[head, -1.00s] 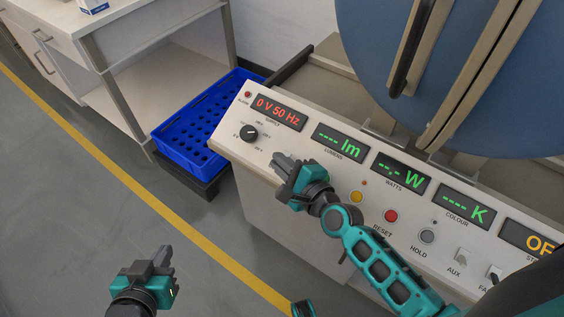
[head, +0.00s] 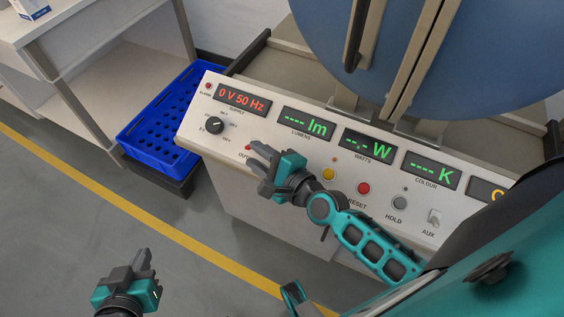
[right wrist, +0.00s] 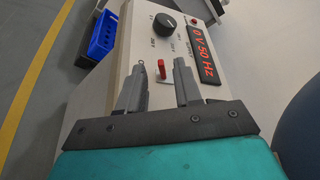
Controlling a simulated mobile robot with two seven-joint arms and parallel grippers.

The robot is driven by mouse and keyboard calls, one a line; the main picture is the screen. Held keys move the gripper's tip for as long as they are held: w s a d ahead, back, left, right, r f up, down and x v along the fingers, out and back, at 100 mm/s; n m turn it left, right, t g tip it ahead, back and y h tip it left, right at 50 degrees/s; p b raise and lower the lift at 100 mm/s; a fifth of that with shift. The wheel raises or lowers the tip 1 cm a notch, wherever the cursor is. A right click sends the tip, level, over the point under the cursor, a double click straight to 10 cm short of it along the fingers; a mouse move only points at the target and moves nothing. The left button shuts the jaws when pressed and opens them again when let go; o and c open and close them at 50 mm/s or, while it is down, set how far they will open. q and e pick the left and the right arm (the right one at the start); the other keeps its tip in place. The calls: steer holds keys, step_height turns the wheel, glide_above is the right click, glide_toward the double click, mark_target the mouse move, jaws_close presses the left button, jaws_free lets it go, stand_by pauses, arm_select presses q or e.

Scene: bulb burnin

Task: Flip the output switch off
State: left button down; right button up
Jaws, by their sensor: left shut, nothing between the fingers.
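The output switch is a small red lever (right wrist: 161,68) on a pale plate, seen between my right gripper's fingers in the right wrist view. In the head view a bit of red (head: 248,147) shows beside the partly hidden OUTPUT label. My right gripper (head: 257,156) is open in front of the sloping control panel (head: 322,152), its fingers (right wrist: 160,82) on either side of the lever. I cannot tell whether a finger touches it. My left gripper (head: 143,260) is shut and empty, low at the left, away from the panel.
The supply display (head: 243,99) reads 0 V 50 Hz, above a black knob (head: 214,126). Yellow (head: 328,174), red (head: 363,188) and grey (head: 400,202) buttons sit right of my right gripper. A blue crate (head: 158,143) stands left of the panel. The floor at left is clear.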

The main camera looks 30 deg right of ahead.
arm_select(q)
steer(key=shift+s+a, duration=0.1)
steer(key=shift+s, duration=0.1)
arm_select(e)
steer(key=v, duration=1)
arm_select(q)
steer(key=shift+y, duration=0.3)
steer(key=r+p, duration=0.1)
steer(key=p, duration=0.1)
steer(key=a+r+p, duration=0.1)
steer(key=p, duration=0.1)
steer(key=a+r+p, duration=0.1)
steer(key=p, duration=0.1)
steer(key=shift+s+r, duration=0.25)
steer(key=shift+s, duration=0.15)
arm_select(e)
steer(key=n+g+h, duration=0.1)
steer(key=n, duration=0.6)
steer(key=s+f+n+g+h, duration=0.1)
steer(key=n, duration=0.7)
steer(key=s+d+f+n+g, duration=0.1)
steer(key=n+g, duration=0.1)
steer(key=n, duration=0.5)
steer(key=shift+d+f+n+h, duration=0.1)
steer(key=shift+d+n+h, duration=0.05)
steer(key=shift+n+h, duration=0.25)
